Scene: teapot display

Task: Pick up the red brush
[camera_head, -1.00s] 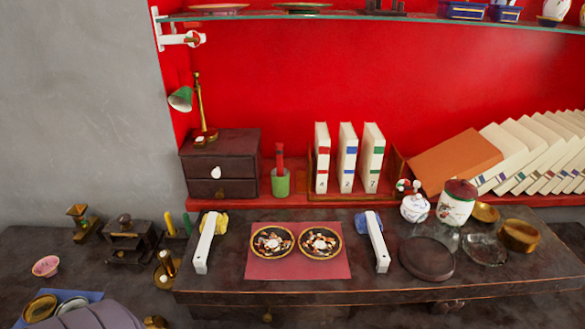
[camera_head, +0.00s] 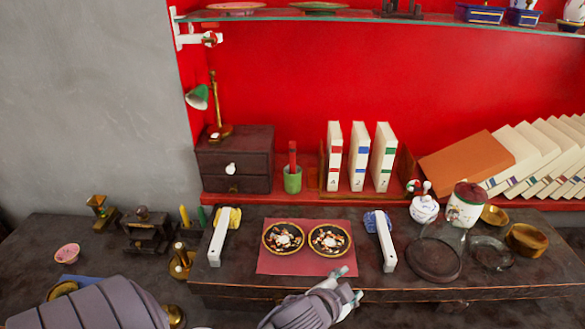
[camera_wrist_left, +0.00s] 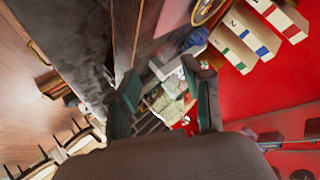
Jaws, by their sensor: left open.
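The red brush (camera_head: 292,156) stands upright in a small green cup (camera_head: 292,180) on the red ledge, between the dark drawer box and the white books. My left gripper (camera_head: 349,285) is at the table's front edge, below the red mat, open and apart from the brush, which is farther back and to its left. In the left wrist view the open fingers (camera_wrist_left: 165,98) have nothing clearly held between them. I cannot make out the brush in that view. My right gripper is not in view.
Two black bowls (camera_head: 283,238) sit on the red mat (camera_head: 300,266). White-handled tools (camera_head: 219,240) flank them. The drawer box (camera_head: 235,160) and white books (camera_head: 335,158) stand either side of the cup. Jars and dishes crowd the right. A glass shelf (camera_head: 400,20) crosses above.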

